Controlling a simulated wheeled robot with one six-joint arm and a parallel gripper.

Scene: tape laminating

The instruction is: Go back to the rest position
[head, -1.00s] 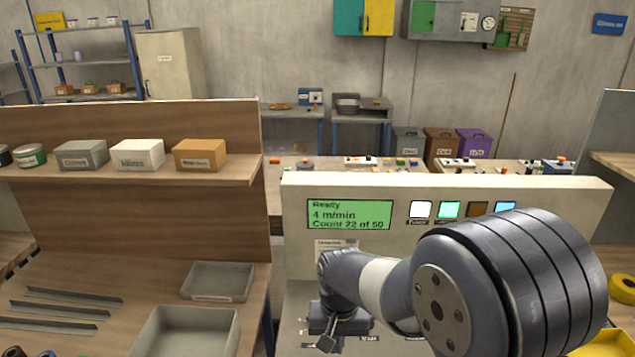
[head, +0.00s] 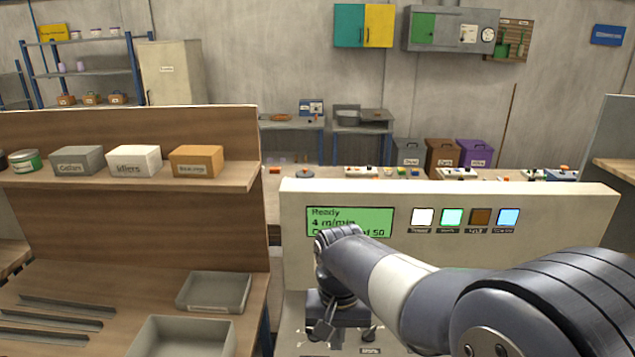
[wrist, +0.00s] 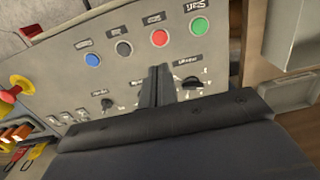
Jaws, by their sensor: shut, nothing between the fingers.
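My gripper (head: 323,330) hangs in front of the lower part of a cream machine panel (head: 560,205) in the head view. In the wrist view my gripper (wrist: 157,85) shows as two dark fingers pressed together, with nothing between them. Behind the fingers is the control panel (wrist: 130,85) with a green button (wrist: 199,27), a red button (wrist: 160,38), a black button (wrist: 124,48) and a blue button (wrist: 93,59). A dark knob (wrist: 191,83) is beside the fingertips. Whether the fingers touch the panel cannot be told.
The green screen (head: 330,217) reads Ready and is partly covered by my arm. A red emergency knob (wrist: 20,84) stands at the panel's left in the wrist view. Grey trays (head: 214,292) and metal strips lie on the left bench. A shelf (head: 225,178) holds labelled boxes.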

